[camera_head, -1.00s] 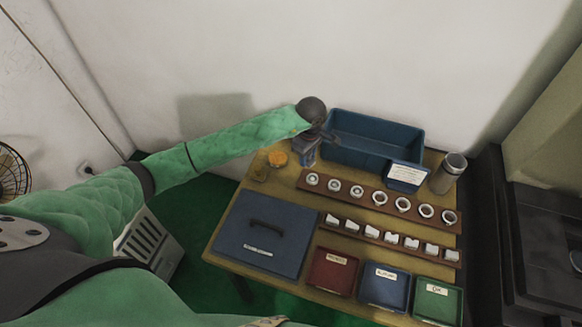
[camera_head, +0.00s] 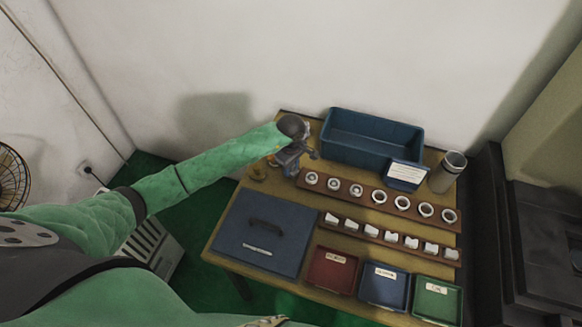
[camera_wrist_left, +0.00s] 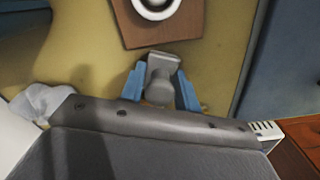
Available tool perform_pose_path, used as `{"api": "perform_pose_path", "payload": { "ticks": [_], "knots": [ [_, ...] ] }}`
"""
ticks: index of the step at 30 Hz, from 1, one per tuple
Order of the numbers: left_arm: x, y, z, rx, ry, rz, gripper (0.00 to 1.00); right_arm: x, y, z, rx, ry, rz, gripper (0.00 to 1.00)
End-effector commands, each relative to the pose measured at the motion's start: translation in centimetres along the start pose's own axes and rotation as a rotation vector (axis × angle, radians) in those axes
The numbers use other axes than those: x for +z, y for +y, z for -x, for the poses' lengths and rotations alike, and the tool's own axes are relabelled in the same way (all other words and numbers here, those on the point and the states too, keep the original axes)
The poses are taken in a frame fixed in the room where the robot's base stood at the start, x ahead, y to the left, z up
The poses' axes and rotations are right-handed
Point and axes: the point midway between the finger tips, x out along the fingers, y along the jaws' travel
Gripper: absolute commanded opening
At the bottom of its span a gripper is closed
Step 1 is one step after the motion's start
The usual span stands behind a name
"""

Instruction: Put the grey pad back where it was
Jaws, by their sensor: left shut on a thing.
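My left gripper (camera_head: 291,166) is over the back left of the table, left of the blue bin and close to the left end of the back ring strip. In the left wrist view its blue fingers (camera_wrist_left: 160,88) are shut on a small grey pad (camera_wrist_left: 163,66) with a rounded knob. A bare yellow tabletop shows around the pad, and the end of the brown ring strip (camera_wrist_left: 163,30) lies just beyond it. In the head view the pad cannot be made out. My right gripper is not in view.

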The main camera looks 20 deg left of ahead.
Motion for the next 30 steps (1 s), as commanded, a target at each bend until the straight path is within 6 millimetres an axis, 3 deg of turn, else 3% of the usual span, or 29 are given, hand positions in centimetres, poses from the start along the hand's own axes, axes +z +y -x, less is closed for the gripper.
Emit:
{"api": "perform_pose_path", "payload": {
  "ticks": [10, 11, 13, 14, 26, 30],
  "knots": [
    [0.0, 0.0, -0.2, 0.0, 0.0, 0.0, 0.03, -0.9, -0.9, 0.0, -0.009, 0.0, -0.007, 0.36],
    [0.0, 0.0, -0.2, 0.0, 0.0, 0.0, 0.38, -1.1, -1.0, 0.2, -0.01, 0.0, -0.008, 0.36],
    [0.0, 0.0, -0.2, 0.0, 0.0, 0.0, 0.52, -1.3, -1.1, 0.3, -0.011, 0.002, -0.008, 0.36],
    [0.0, 0.0, -0.2, 0.0, 0.0, 0.0, 0.54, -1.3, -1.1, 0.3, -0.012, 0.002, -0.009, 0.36],
    [0.0, 0.0, 0.1, 0.0, -0.001, 0.0, 0.54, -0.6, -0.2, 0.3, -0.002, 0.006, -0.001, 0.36],
    [-0.1, 0.1, 2.4, 0.004, 0.001, 0.0, 0.54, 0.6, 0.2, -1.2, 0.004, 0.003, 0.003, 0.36]
  ]
}}
